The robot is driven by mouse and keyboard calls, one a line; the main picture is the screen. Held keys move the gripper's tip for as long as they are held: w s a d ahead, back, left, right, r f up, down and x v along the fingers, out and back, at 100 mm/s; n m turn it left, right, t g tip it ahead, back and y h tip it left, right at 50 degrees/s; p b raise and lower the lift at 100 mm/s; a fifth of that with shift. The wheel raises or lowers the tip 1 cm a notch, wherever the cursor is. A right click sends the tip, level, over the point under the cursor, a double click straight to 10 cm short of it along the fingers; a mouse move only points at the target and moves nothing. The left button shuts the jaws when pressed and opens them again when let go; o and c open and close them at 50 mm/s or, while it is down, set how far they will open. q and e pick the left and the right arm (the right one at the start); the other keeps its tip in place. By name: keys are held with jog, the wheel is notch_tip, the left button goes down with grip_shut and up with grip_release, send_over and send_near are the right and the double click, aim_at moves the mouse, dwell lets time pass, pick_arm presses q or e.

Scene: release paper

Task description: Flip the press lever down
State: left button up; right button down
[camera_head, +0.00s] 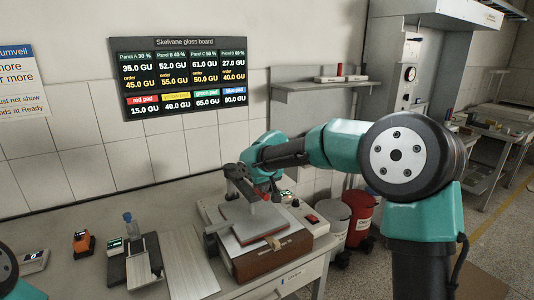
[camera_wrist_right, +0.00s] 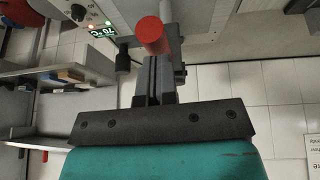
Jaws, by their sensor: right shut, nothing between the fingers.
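The press (camera_head: 272,258) is a brown box with a grey plate (camera_head: 258,222) on top, standing on the bench. My right gripper (camera_head: 254,192) is just above the plate, at the press's raised part. In the right wrist view its fingers (camera_wrist_right: 154,80) are shut with nothing between them. A red cylindrical grip (camera_wrist_right: 152,36), which looks like the press lever's handle, is right at the fingertips. I cannot tell whether they touch. The lever's lower part is hidden by my gripper and arm. My left gripper is out of view.
White (camera_head: 331,215) and red (camera_head: 360,215) bins stand right of the bench.

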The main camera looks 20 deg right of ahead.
jog(key=shift+s+f, duration=0.1)
jog(key=shift+f, duration=0.25)
jog(key=shift+r, duration=0.1)
jog(key=v, duration=1.3)
jog(key=shift+a+r, duration=0.25)
jog(key=shift+r, duration=0.1)
